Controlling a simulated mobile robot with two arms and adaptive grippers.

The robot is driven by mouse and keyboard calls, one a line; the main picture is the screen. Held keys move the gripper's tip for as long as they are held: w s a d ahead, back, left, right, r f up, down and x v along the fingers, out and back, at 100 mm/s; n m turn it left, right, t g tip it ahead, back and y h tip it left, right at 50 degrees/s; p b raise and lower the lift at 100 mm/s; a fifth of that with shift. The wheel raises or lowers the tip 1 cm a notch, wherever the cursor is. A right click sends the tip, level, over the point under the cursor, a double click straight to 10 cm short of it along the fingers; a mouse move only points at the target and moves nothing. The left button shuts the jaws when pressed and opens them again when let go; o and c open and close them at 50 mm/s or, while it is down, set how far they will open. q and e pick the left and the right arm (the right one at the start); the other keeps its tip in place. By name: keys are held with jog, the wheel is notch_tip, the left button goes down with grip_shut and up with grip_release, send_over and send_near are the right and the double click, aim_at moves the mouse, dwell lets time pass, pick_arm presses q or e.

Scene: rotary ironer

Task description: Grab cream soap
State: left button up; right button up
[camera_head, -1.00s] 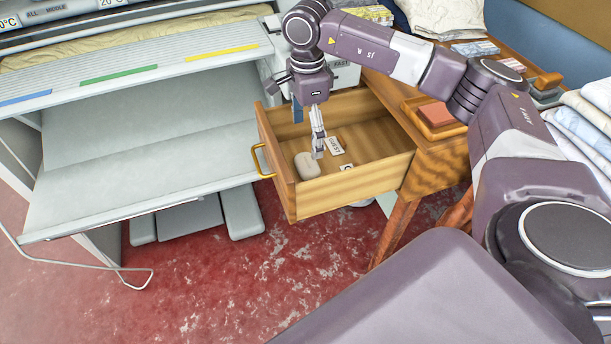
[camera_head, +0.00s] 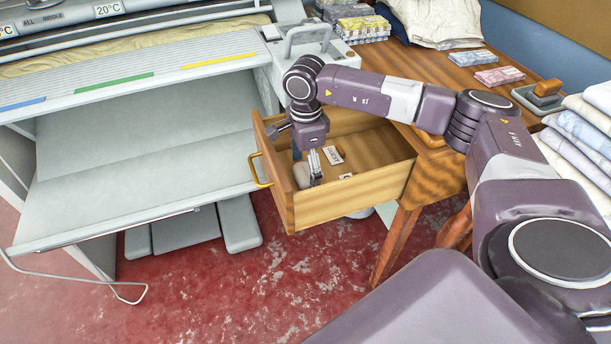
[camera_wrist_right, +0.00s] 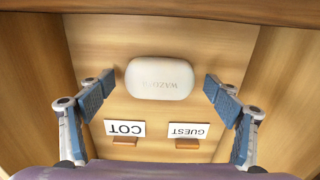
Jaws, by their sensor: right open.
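The cream soap (camera_wrist_right: 159,77) is a pale rounded bar with faint lettering, lying on the floor of the open wooden drawer (camera_head: 356,196). In the head view the soap (camera_head: 302,174) shows at the drawer's left side, partly hidden by my right gripper (camera_head: 315,182). That gripper points down into the drawer. In the right wrist view my right gripper (camera_wrist_right: 158,96) is open, with its blue-padded fingers on either side of the soap and apart from it. My left gripper is not in view.
Two labelled stamps or tags, "COT" (camera_wrist_right: 125,128) and "GUEST" (camera_wrist_right: 188,130), lie beside the soap. The drawer walls stand close around the gripper. The grey ironer (camera_head: 130,170) is at left, folded linen (camera_head: 583,125) at right.

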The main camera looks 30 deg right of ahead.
jog(key=c, duration=1.2)
jog(key=shift+c, duration=0.4)
jog(key=shift+r, duration=0.15)
